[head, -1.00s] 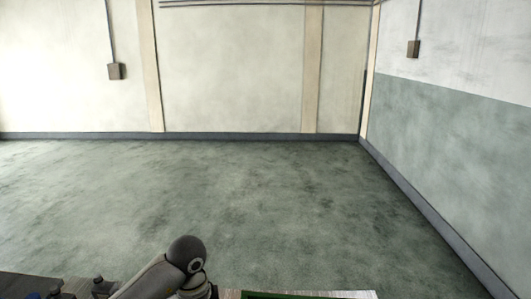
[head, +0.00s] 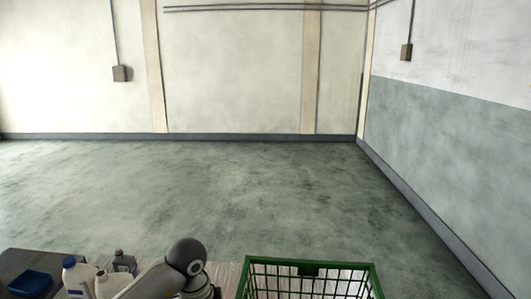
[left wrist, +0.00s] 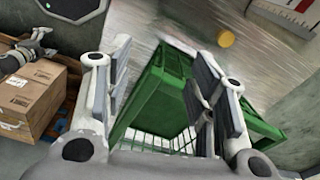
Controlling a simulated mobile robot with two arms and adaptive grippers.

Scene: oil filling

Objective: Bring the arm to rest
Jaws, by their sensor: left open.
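My left gripper (left wrist: 160,85) shows in the left wrist view with its two fingers spread apart and nothing between the pads. Behind the fingers is a green basket (left wrist: 165,80), apart from them as far as I can tell. In the head view part of my arm (head: 165,277) rises at the bottom, left of the same green basket (head: 310,264); the gripper itself is hidden there. My right gripper is not in view.
Bottles (head: 74,272) and a blue item (head: 30,283) stand at the head view's bottom left. The floor (head: 260,200) beyond is clear up to the walls.

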